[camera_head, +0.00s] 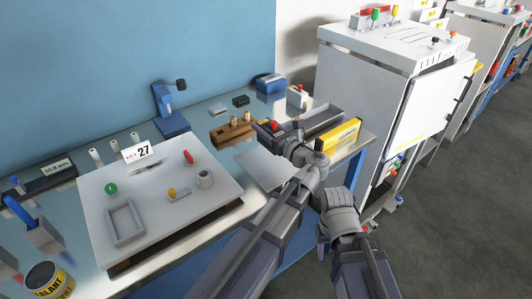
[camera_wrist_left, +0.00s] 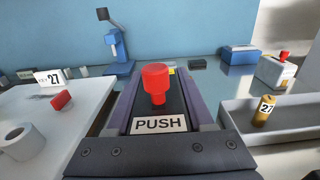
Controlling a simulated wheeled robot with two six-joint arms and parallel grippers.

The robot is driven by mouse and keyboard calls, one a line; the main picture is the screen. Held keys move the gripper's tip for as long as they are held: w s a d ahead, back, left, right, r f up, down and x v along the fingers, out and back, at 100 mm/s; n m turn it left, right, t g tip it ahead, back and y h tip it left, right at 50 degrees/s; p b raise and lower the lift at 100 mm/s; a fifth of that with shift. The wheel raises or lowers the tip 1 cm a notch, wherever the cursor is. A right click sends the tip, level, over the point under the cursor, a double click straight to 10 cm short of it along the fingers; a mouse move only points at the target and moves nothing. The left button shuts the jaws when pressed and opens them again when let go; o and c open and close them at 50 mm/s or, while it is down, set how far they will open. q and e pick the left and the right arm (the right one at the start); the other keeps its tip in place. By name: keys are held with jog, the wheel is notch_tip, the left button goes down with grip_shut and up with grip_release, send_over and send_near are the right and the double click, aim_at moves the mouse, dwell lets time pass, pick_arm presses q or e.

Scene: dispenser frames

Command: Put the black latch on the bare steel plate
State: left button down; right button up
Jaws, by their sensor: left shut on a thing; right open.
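My left gripper (camera_head: 270,127) is shut on a black block with a red knob and a PUSH label, which looks like the black latch (camera_wrist_left: 178,104). The latch sits between the two fingers in the left wrist view, its red knob up. The gripper is above the table, left of a grey tray. A flat pale grey plate, seemingly the bare steel plate (camera_head: 262,168), lies on the table nearer to me, right of the white panel. My right gripper (camera_head: 323,238) is low beside my left arm, mostly hidden, open and apart from the table objects.
A brown block (camera_head: 232,132) and blue stand (camera_head: 170,115) are behind. The grey tray (camera_wrist_left: 292,118) holds a brass cylinder (camera_wrist_left: 264,111). A yellow box (camera_head: 341,134) and white cabinet (camera_head: 365,90) are right.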

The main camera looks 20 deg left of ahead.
aim_at(265, 144)
pick_arm(q)
jog(key=shift+f+b, duration=0.95)
jog(key=shift+f, duration=0.6)
pick_arm(e)
jog(key=shift+f, duration=1.6)
pick_arm(q)
jog(key=shift+f, duration=0.1)
pick_arm(e)
jog(key=shift+f, duration=0.1)
pick_arm(q)
notch_tip(265, 144, down, 4)
jog(key=b, duration=0.3)
jog(key=shift+r+b, duration=0.25)
jog(key=shift+b, duration=0.1)
pick_arm(e)
notch_tip(265, 144, down, 4)
jog(key=shift+r, duration=0.25)
pick_arm(q)
jog(key=shift+f, duration=0.2)
jog(key=shift+c, duration=1.4)
grip_release()
pick_arm(e)
jog(key=shift+f, duration=0.15)
pick_arm(q)
jog(key=shift+r, duration=0.2)
